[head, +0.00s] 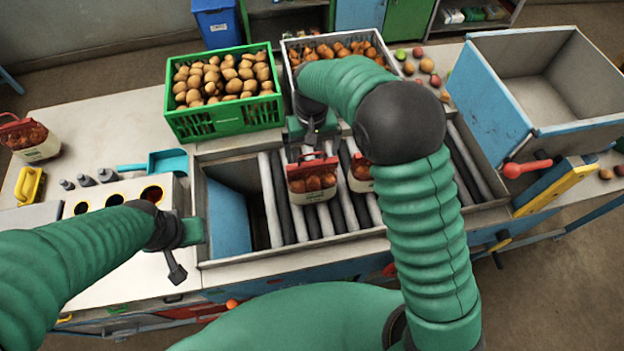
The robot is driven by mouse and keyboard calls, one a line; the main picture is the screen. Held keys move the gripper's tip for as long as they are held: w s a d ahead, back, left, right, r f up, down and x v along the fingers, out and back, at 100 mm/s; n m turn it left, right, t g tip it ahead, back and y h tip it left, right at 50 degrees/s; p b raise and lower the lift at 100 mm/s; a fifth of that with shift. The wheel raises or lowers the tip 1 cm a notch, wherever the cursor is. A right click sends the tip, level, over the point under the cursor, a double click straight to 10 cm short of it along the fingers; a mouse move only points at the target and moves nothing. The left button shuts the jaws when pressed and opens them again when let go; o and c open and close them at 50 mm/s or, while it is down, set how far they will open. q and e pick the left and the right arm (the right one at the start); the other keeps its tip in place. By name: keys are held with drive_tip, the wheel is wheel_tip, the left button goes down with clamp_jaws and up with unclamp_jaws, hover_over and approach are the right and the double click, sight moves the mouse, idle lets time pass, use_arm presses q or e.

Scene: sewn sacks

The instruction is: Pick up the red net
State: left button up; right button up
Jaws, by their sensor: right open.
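A red net (312,180) of brown produce with a pale label stands upright on the rollers in the middle, its red handle at the top. A second red net (361,172) stands just right of it, partly hidden by my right arm. Another red net (30,138) stands at the far left of the table. My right gripper (312,138) is open, just above and behind the middle net's handle; I cannot tell whether it touches. My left gripper (178,272) hangs near the left front edge, away from the nets; its jaws are unclear.
A green crate (225,122) of potatoes and a grey crate (291,52) of brown produce stand behind the rollers (272,200). A blue-grey bin (497,100) stands right. A blue scoop (165,163) and yellow-handled tool (29,186) lie left. Loose fruit (427,66) lies at the back right.

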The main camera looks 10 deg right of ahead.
sight(312, 154)
drive_tip(key=f, duration=0.2)
drive_tip(key=w+f+p, duration=0.1)
drive_tip(key=f, duration=0.1)
drive_tip(key=shift+w+d, duration=0.1)
drive_tip(key=shift+d, duration=0.05)
drive_tip(key=shift+w+f, duration=0.15)
drive_tip(key=shift+s+r, duration=0.3)
drive_tip(key=shift+s, duration=0.15)
drive_tip(key=c, duration=0.7)
use_arm(q)
drive_tip(key=shift+w+r, duration=0.35)
drive_tip(key=shift+r, duration=0.5)
use_arm(e)
drive_tip(key=shift+w, duration=0.1)
clamp_jaws()
